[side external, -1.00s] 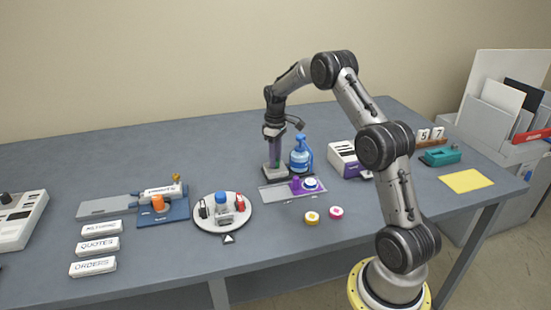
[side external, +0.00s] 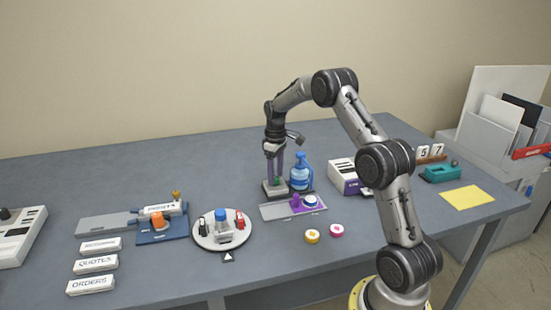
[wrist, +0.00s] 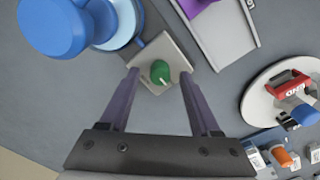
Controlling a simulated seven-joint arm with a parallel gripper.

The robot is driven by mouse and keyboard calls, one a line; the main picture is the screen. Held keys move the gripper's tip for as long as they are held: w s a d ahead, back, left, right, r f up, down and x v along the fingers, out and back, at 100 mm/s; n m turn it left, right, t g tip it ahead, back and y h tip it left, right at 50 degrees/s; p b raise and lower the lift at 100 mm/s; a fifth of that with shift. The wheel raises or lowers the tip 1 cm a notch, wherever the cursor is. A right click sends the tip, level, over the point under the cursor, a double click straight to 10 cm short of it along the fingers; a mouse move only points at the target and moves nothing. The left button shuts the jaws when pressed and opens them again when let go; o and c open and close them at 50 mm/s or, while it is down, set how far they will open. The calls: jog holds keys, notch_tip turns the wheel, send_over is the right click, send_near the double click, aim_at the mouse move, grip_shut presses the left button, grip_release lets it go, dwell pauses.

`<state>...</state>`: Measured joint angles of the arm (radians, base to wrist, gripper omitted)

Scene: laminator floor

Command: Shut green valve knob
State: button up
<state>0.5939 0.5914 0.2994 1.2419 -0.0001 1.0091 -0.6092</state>
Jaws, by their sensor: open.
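The green valve knob (wrist: 160,72) sits on a light square plate (wrist: 182,50), with a pale mark on its face. In the wrist view it lies between and just beyond the tips of my gripper (wrist: 158,82). My gripper is open, its two purple fingers spread on either side of the knob; I cannot tell whether either finger touches it. In the side view my gripper (side external: 275,176) points down at the plate's dark base, and the green knob (side external: 276,182) shows small between the fingers.
A blue bottle (side external: 300,172) stands close beside the plate. A grey and purple tray (side external: 275,211) lies in front, and a round white turntable (side external: 208,242) is to the left. Yellow (side external: 312,236) and pink (side external: 337,230) round pieces lie on open table.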

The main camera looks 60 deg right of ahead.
notch_tip(320, 180, up, 13)
dwell(0.3)
